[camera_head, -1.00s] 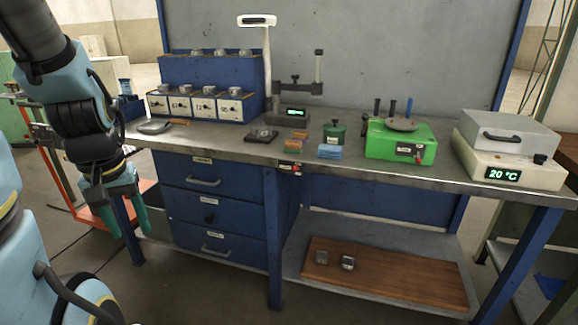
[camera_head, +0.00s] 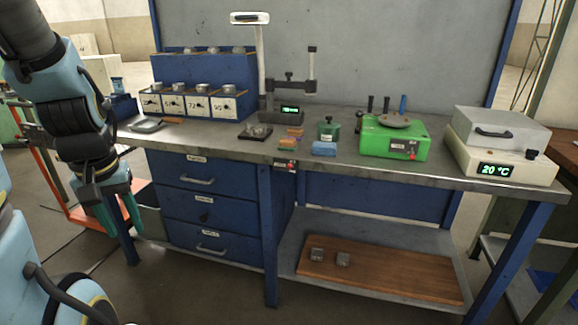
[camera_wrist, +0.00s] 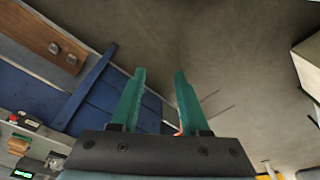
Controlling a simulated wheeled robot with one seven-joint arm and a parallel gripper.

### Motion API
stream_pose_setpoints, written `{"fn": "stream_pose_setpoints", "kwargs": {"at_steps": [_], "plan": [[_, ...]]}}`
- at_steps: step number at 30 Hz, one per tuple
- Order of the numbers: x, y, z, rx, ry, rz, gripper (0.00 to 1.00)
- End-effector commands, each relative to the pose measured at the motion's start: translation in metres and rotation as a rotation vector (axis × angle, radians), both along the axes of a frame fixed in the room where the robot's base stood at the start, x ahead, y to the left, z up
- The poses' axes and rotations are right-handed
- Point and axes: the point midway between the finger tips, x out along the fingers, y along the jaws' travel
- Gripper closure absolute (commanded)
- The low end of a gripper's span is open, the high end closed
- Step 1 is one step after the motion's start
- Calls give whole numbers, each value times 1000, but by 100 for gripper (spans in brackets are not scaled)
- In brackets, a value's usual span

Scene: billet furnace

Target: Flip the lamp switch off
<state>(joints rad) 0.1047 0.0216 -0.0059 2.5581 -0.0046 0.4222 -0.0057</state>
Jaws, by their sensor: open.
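A white lamp (camera_head: 250,18) stands on a post at the back of the workbench, its head up against the grey panel. A small dark switch box with a red part (camera_head: 285,166) sits on the bench's front edge; it also shows at the left of the wrist view (camera_wrist: 25,120). Its on or off position is too small to tell, and no label naming it as the lamp's is readable. My gripper (camera_head: 120,214) hangs at the left, below bench-top height, pointing down and well apart from the switch box. Its green fingers (camera_wrist: 160,72) are spread and empty over the floor.
The workbench (camera_head: 350,175) has blue drawers (camera_head: 205,208) near my gripper. On top are a green box (camera_head: 395,140) with its own red control, a heater reading 20 °C (camera_head: 495,170), and small blocks. A lower shelf holds a wooden board (camera_head: 385,275). Floor in front is clear.

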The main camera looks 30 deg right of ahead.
Motion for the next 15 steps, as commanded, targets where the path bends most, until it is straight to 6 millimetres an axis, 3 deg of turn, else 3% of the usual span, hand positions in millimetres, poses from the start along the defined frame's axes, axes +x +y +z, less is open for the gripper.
{"fn": "stream_pose_setpoints", "kwargs": {"at_steps": [5,8,11,15], "plan": [[23,-18,4,2,-15,-44,76],[49,-43,10,7,-32,-94,88],[78,-78,17,13,-56,-155,99],[113,-135,27,25,-95,-241,100]]}}
